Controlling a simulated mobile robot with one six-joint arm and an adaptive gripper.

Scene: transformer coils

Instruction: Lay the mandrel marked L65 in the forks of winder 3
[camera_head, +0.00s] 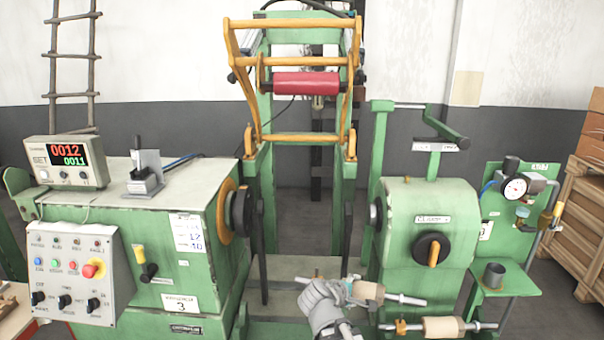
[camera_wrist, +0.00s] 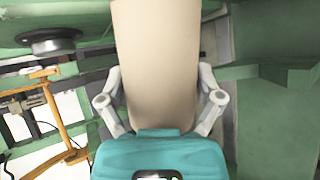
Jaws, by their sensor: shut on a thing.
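My gripper (camera_head: 335,292) is shut on a mandrel at the lower middle of the head view. This held mandrel (camera_head: 369,291) has a beige barrel and a thin steel shaft that sticks out to both sides. In the wrist view the beige barrel (camera_wrist: 155,60) lies between the two fingers of my gripper (camera_wrist: 158,100). No L65 mark is legible on it. Winder 3 (camera_head: 181,303), with a "3" on its plate, is the green machine behind. Two dark upright bars (camera_head: 262,255) stand between its headstock and tailstock; I cannot tell whether these are the forks.
A second beige mandrel (camera_head: 446,327) lies at the lower right, close to the held one. The green tailstock (camera_head: 430,225) stands at the right, the control box (camera_head: 75,270) at the left. An orange frame with a red roller (camera_head: 306,83) rises above. Wooden crates (camera_head: 577,225) stand far right.

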